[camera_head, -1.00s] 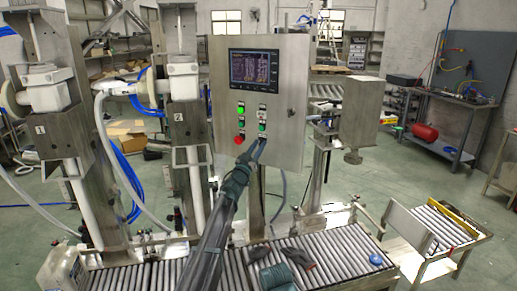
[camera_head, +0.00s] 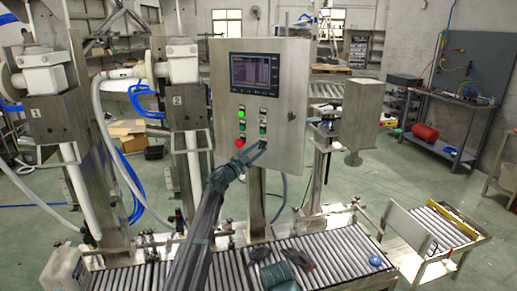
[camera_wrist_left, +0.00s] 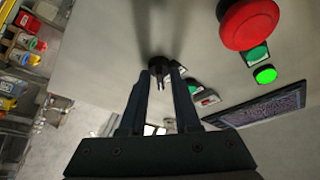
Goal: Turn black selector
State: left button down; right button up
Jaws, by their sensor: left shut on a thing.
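The steel control panel (camera_head: 278,150) stands in the middle of the head view, with a screen (camera_head: 252,73) and several buttons. The black selector (camera_wrist_left: 158,64) sits low on the panel's face and shows between my fingertips in the left wrist view. My left gripper (camera_head: 262,146) reaches up to the panel's lower part; in the left wrist view its fingers (camera_wrist_left: 159,76) are around the selector and shut on it. The fingers hide the selector in the head view.
A red button (camera_wrist_left: 249,22), a green button (camera_wrist_left: 257,54) and a lit green button (camera_wrist_left: 265,75) are close to the gripper. A roller conveyor (camera_head: 325,252) runs below, with dark items on it. Filling columns stand left; a steel box (camera_head: 347,101) stands right.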

pick_arm(q)
jog(key=shift+m+g, duration=0.4)
jog(key=shift+m, duration=0.2)
jog(key=c, duration=0.9)
grip_release()
jog(key=shift+c, duration=0.2)
jog(key=b+v, duration=0.3)
jog(key=v, duration=1)
jog(key=shift+s+a+f, duration=0.2)
jog(key=shift+s+f, duration=0.05)
jog(key=shift+f, duration=0.05)
